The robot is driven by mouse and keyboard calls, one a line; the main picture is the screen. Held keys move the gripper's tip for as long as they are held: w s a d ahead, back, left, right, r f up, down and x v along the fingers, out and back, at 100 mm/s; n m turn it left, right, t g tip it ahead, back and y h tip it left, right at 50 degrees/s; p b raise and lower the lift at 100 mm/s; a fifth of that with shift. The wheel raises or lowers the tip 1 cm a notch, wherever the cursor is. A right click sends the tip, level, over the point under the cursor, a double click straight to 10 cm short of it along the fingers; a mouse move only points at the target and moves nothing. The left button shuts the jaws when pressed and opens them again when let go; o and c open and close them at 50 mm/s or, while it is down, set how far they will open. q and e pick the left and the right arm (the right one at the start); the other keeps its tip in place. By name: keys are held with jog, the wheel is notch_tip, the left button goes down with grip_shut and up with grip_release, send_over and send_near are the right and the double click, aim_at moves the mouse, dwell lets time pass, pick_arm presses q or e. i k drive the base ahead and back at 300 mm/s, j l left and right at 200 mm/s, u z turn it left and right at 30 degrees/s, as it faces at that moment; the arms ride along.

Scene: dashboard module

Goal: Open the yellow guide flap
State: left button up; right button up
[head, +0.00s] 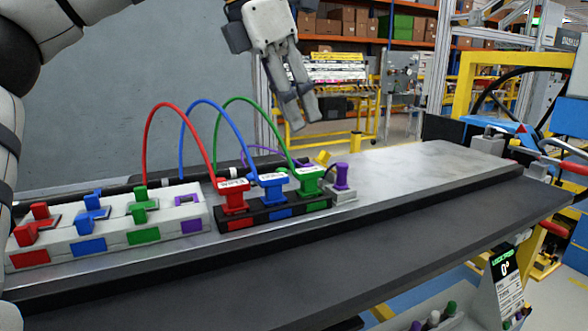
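The yellow guide flap (322,158) is a small yellow piece behind the dashboard module, beside the purple plug (341,177). It is small in view and partly hidden, so its exact angle is unclear. My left gripper (301,122) hangs in the air above and a little left of the flap, fingers pointing down. Its fingertips look close together, with nothing visible between them, and I cannot tell whether they are shut. It appears clear of the flap. My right gripper is not in view.
Red, blue and green cables arch from the white switch block (170,214) side to plugs in a black socket block (270,212), below my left gripper. The grey bench top (420,165) is clear at right. A blue and yellow machine stands beyond.

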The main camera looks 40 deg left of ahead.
aim_at(323, 157)
jog(key=k+l, duration=0.45)
jog(key=i+l+u, duration=0.1)
jog(key=i+u, duration=0.2)
jog(key=i, duration=0.15)
jog(key=i+l+u, duration=0.3)
jog(key=i, duration=0.2)
jog(key=i+l+u, duration=0.35)
jog(key=i+j, duration=0.1)
